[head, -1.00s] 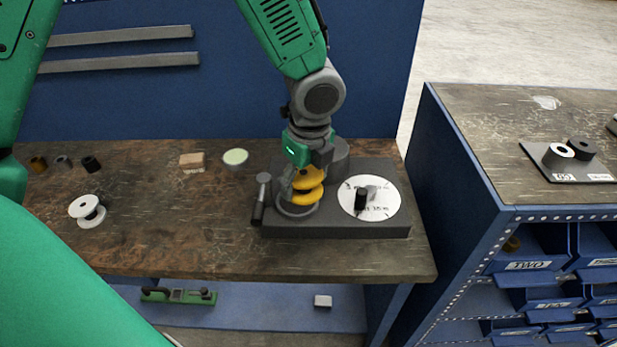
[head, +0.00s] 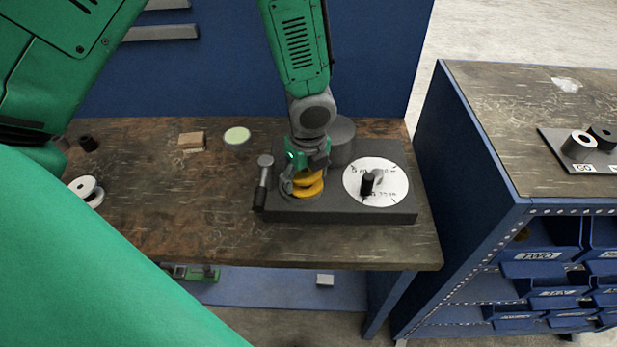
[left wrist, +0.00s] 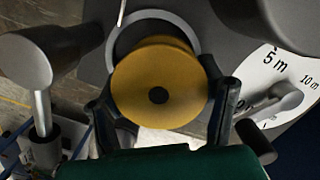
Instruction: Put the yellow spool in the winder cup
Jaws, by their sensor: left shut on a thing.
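The yellow spool (head: 307,184) is at the winder cup (head: 300,193) on the left part of the dark winder base. In the left wrist view the spool (left wrist: 158,84) shows its round face with a dark centre hole, and the grey cup ring (left wrist: 186,24) shows behind it. My left gripper (head: 306,168) is shut on the spool, a finger on each side; it also shows in the left wrist view (left wrist: 165,112). The spool overlaps the ring and its lower part is hard to see, so I cannot tell how deep it sits. My right gripper is not in view.
The winder has a white dial (head: 376,182) with a black knob and a crank handle (head: 263,183) at its left. A white spool (head: 85,188), a wooden block (head: 191,141) and a pale green disc (head: 237,136) lie left on the table. A blue bin cabinet (head: 545,255) stands right.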

